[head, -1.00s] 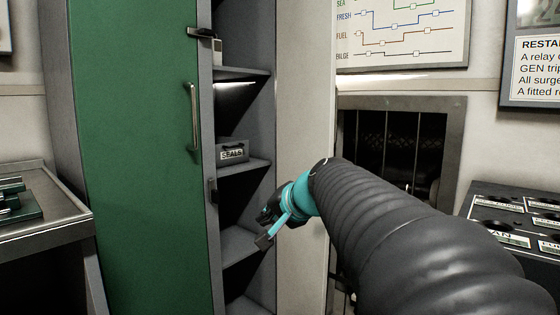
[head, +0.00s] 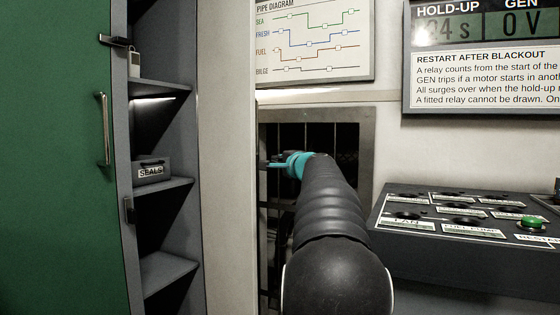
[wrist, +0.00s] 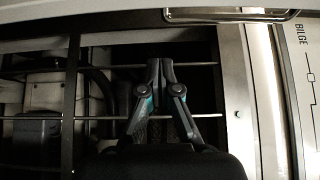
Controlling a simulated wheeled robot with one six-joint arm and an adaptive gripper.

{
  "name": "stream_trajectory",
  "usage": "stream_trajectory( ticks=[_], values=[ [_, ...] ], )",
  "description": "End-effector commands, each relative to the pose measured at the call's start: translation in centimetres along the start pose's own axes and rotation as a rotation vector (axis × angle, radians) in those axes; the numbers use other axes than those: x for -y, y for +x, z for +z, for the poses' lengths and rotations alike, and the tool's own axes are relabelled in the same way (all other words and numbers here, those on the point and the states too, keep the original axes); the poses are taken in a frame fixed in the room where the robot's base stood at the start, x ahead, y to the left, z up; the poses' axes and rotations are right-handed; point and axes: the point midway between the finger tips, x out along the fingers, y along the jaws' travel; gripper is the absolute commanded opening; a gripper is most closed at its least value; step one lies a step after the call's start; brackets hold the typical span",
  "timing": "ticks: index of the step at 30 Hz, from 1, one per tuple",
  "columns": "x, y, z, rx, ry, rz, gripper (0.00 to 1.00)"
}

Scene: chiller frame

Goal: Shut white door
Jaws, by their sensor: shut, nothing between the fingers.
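The white door (head: 228,150) stands open at the right side of the grey shelf cabinet, its inner face towards the head camera. In the wrist view a pale panel with a metal bar handle (wrist: 230,14) runs along the top; it looks like the same door's outer face. My gripper (head: 268,162) is just right of the door's free edge, in front of the barred recess. The wrist view shows its fingertips (wrist: 160,68) together and empty, apart from the handle. Whether any part of my gripper touches the door cannot be told.
A green door (head: 60,160) with a handle is left of the shelves. A box marked SEALS (head: 152,171) sits on a shelf. A barred opening (head: 340,112) is behind my gripper. A control console (head: 460,225) stands at the right.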

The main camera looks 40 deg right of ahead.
Motion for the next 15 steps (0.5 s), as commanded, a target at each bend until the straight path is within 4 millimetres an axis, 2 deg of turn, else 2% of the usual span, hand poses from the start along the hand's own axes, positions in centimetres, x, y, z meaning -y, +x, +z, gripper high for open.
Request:
stream_trajectory(
  ticks=[3,10,15],
  values=[
    [0.2,2.0,0.0,0.002,0.001,0.001,0.00],
    [0.1,4.9,0.0,0.002,0.000,0.002,0.00],
    [0.0,4.2,1.9,0.002,-0.001,-0.001,0.00]
  ],
)
